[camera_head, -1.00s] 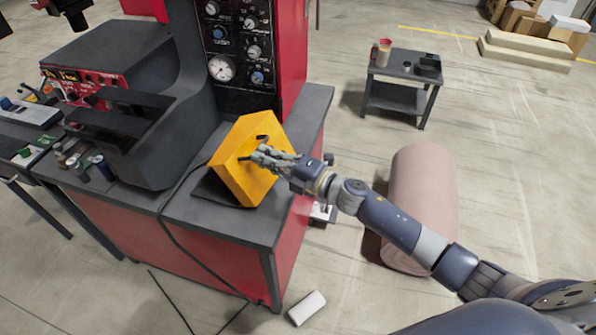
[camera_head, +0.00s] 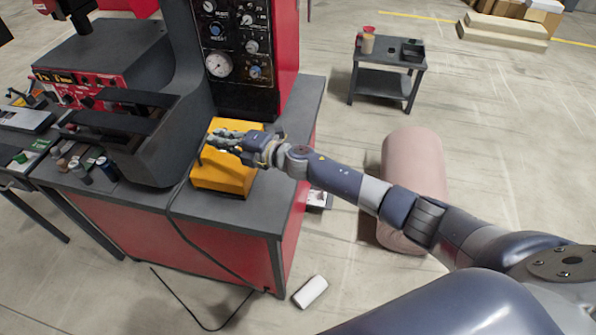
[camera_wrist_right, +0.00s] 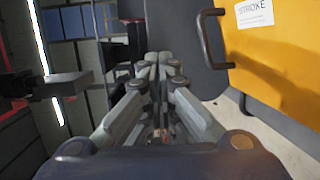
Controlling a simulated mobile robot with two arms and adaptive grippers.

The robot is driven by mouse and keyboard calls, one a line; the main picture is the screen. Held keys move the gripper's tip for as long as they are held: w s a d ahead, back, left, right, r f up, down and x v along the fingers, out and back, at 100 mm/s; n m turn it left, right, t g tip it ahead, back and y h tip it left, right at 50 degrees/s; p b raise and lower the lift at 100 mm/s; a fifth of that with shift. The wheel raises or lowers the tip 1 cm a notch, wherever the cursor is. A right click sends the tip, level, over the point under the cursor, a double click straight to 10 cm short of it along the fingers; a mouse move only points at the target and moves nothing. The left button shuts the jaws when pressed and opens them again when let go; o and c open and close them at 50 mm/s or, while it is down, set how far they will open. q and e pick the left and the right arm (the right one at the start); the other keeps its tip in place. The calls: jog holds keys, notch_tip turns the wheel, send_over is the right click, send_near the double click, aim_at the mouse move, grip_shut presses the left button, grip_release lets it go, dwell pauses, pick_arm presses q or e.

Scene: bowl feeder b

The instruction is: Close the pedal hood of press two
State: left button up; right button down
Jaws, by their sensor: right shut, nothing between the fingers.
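The yellow pedal hood (camera_head: 222,178) sits low and level on the grey bench top of the press, looking closed over its base. Its yellow face with a dark handle (camera_wrist_right: 207,40) and a "STROKE" label shows at the right of the wrist view. My right gripper (camera_head: 212,140) is over the hood's top, its fingers pointing left. In the wrist view its fingers (camera_wrist_right: 157,62) are together with nothing between them, and the handle is to their right, apart from them. Whether the gripper touches the hood is hidden. My left gripper is not in view.
The press column with its dial panel (camera_head: 238,55) stands right behind the hood. A grey press body (camera_head: 165,140) is to the left. A pink roll (camera_head: 412,165) and a small grey table (camera_head: 385,80) stand on the floor to the right. A white block (camera_head: 310,291) lies on the floor in front.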

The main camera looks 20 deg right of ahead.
aim_at(199, 153)
jog(key=w+a+f+b, duration=0.1)
jog(key=a, duration=0.1)
jog(key=w+a+f+b, duration=0.1)
jog(key=f+b, duration=0.1)
jog(key=w+a+f+b, duration=0.1)
jog(key=w+a+b, duration=0.1)
jog(key=shift+a+f, duration=0.15)
jog(key=shift+a, duration=0.15)
jog(key=shift+w+a+f+b, duration=0.45)
jog(key=shift+a+f+b, duration=0.1)
jog(key=shift+a, duration=0.1)
jog(key=shift+r, duration=0.15)
